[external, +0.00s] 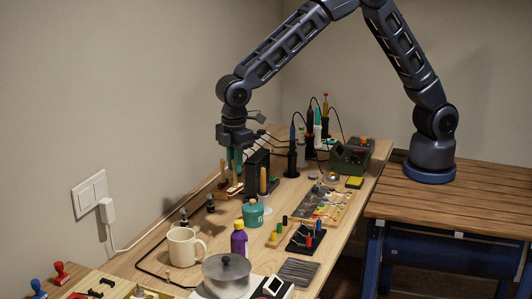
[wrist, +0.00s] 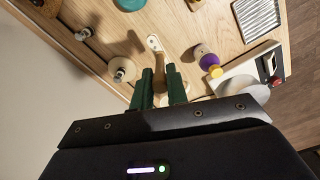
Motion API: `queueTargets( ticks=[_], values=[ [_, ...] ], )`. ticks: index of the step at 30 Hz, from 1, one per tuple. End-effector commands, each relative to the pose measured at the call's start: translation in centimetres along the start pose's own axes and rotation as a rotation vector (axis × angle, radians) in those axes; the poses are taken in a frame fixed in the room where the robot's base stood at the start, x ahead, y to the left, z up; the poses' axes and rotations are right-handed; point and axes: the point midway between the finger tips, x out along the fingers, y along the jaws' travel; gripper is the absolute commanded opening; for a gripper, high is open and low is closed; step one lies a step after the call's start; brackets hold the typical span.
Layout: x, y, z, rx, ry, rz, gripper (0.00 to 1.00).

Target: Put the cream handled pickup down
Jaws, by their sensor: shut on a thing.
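My gripper (external: 235,160) points down over the far left part of the workbench, beside a black box. In the wrist view its two green fingers (wrist: 162,88) are closed around a brown wooden handle. In the external view a small cream and reddish piece (external: 235,188) lies just below the fingers, and I cannot tell for certain which part is the pickup. Whether the pickup touches the bench or hangs just above it is not clear.
The black box (external: 257,165) stands close right of my gripper. A teal pot (external: 252,214), a white mug (external: 183,247), a purple bottle (external: 239,240) and a lidded metal pot (external: 227,271) stand nearer the camera.

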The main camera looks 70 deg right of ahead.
Motion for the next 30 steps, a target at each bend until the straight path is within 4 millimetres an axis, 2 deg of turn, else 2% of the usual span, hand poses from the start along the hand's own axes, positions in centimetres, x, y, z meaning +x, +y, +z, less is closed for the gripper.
queueTargets(
  ticks=[1,3,8,14,18,23,30],
  values=[
    [-0.1,2.4,0.8,0.037,0.0,0.0,0.0],
    [-0.2,5.2,1.9,0.082,0.0,0.0,0.0],
    [-0.5,11.5,4.9,0.183,-0.001,0.0,0.0],
    [-0.9,18.8,9.3,0.31,0.0,0.0,0.0],
    [-1.2,23.7,12.9,0.4,0.0,0.0,0.0],
    [-1.5,28.9,17.6,0.501,0.0,0.0,0.0],
    [-2.0,35.8,25.4,0.652,-0.001,-0.001,0.0]
  ],
)
